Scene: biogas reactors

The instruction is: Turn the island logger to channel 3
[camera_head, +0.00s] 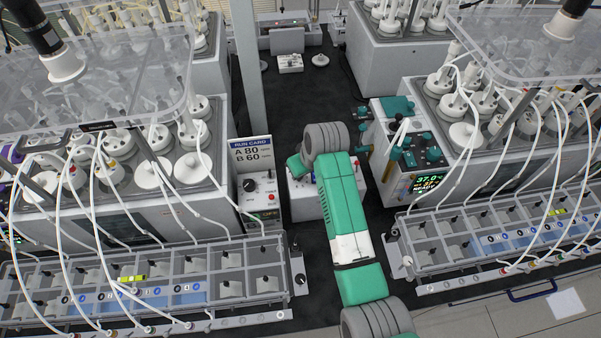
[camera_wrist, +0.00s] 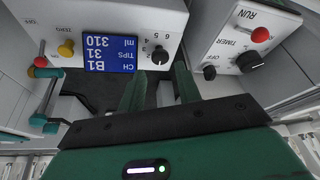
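The logger (camera_wrist: 120,22) is a white box, upside down in the wrist view. Its blue display (camera_wrist: 110,52) reads CH B1, TIPS 31 and 310 ml. Its black channel knob (camera_wrist: 160,56) has small digits around it; I cannot tell where its pointer stands. My gripper (camera_wrist: 158,92) has two green fingers spread apart, nothing between them, just short of the knob and seemingly not touching it. In the head view the logger (camera_head: 301,204) is partly hidden behind my green arm, and the knob and fingertips are hidden there.
Beside the logger stands a timer box (camera_wrist: 238,35) with a black knob (camera_wrist: 250,62) and a red RUN button (camera_wrist: 260,34). It carries a run card (camera_head: 251,151). Reactor baths with tubes (camera_head: 150,215) flank the dark aisle.

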